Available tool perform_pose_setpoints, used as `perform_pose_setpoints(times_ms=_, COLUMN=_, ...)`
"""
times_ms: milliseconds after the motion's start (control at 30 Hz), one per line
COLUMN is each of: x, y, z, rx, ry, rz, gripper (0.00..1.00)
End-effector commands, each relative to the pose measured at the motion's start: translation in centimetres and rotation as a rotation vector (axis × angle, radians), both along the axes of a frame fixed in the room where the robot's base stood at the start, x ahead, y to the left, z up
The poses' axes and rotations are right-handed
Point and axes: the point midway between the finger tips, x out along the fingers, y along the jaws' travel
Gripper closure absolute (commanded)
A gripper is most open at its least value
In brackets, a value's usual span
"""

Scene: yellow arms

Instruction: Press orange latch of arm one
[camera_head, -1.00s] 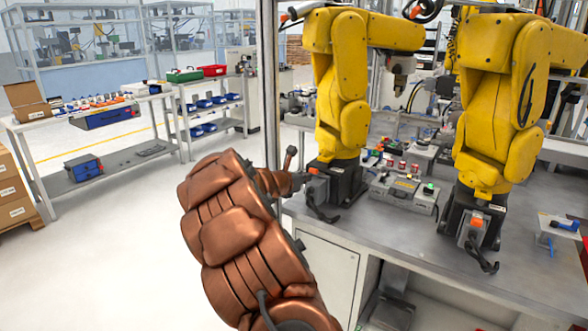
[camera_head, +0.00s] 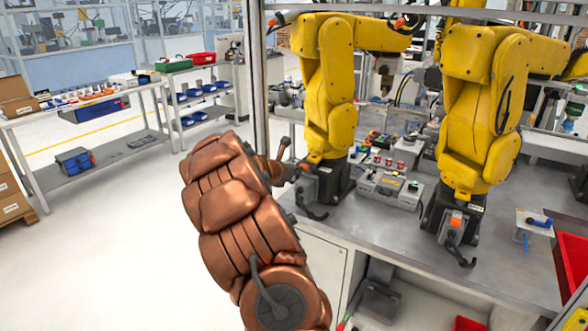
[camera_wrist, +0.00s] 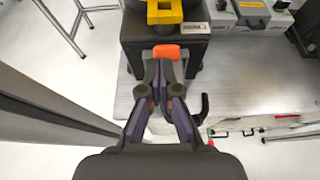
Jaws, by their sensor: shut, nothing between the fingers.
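Two yellow robot arms stand on the grey bench, the left arm (camera_head: 332,85) and the right arm (camera_head: 478,110), each on a black base. An orange latch (camera_head: 456,218) shows on the right arm's base connector. The left arm's orange latch (camera_wrist: 166,52) shows large in the wrist view, at the front of its black base (camera_wrist: 190,45). My gripper (camera_wrist: 163,68) is shut and empty, its dark fingertips right in front of and just below that latch. I cannot tell whether they touch it. In the head view my copper arm partly hides the gripper.
A grey control box (camera_head: 390,190) with buttons sits between the two bases. A black cable (camera_wrist: 202,108) loops down right of my fingers. A metal frame post (camera_head: 260,80) stands left of the bench. Open floor (camera_head: 110,240) lies to the left, before the shelving.

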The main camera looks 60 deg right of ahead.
Motion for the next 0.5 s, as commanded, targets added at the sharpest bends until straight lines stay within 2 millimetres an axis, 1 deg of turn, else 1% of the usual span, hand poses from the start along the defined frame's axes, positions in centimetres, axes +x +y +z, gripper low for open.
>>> perform_pose_setpoints(times_ms=33, x=-0.1, y=-0.2, z=0.7, rx=0.000, ry=0.000, rz=-0.001, gripper=1.00)
perform_pose_setpoints(times_ms=300, x=-0.2, y=-1.6, z=2.2, rx=0.000, ry=-0.001, rz=-0.004, gripper=1.00)
perform_pose_setpoints(times_ms=400, x=-0.2, y=-2.2, z=2.7, rx=0.000, ry=0.000, rz=-0.002, gripper=1.00)
perform_pose_setpoints(times_ms=500, x=-0.1, y=-2.1, z=2.4, rx=0.000, ry=-0.001, rz=-0.001, gripper=1.00)
